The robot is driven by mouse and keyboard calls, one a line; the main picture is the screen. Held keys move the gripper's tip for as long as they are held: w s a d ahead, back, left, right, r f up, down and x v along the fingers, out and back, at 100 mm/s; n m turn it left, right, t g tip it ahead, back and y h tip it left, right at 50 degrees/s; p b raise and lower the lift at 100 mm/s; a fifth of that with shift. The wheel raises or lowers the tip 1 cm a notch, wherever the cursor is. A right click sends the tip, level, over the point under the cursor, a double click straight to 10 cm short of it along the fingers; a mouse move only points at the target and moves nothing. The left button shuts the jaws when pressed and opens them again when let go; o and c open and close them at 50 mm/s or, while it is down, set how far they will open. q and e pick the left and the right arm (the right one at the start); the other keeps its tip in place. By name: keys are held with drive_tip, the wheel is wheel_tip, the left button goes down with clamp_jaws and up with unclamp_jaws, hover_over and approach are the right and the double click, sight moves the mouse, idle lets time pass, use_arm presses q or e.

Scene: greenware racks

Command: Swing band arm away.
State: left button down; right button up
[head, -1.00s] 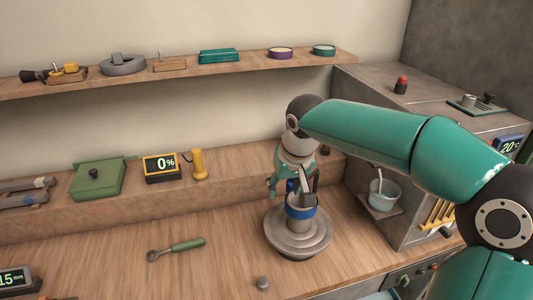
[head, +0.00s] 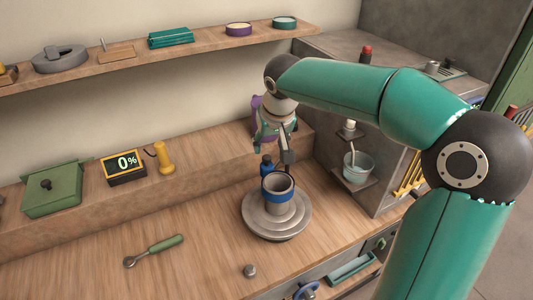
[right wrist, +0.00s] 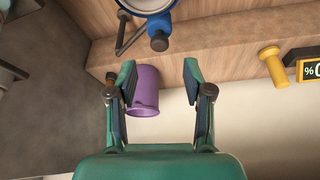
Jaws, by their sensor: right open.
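A grey cup with a blue band (head: 278,197) stands on a round grey stepped wheel (head: 291,221) on the bench. A blue knob (head: 267,163) and a dark grey arm piece (head: 288,157) stand just behind the cup's rim. In the right wrist view the blue knob (right wrist: 159,43) and thin grey arm (right wrist: 131,40) sit beside the round rim, at the top. My right gripper (right wrist: 160,74) is open and empty, its fingers apart and pointing toward the knob without touching it. In the head view my right gripper (head: 276,137) is above and behind the cup. My left gripper is out of view.
A purple cup (right wrist: 146,92) stands on the raised ledge behind my right gripper. A green-handled tool (head: 155,250) and a small grey piece (head: 249,271) lie on the bench.

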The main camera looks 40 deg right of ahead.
sight(267, 157)
drive_tip(key=x, duration=0.6)
drive_tip(key=shift+c, duration=0.2)
clamp_jaws()
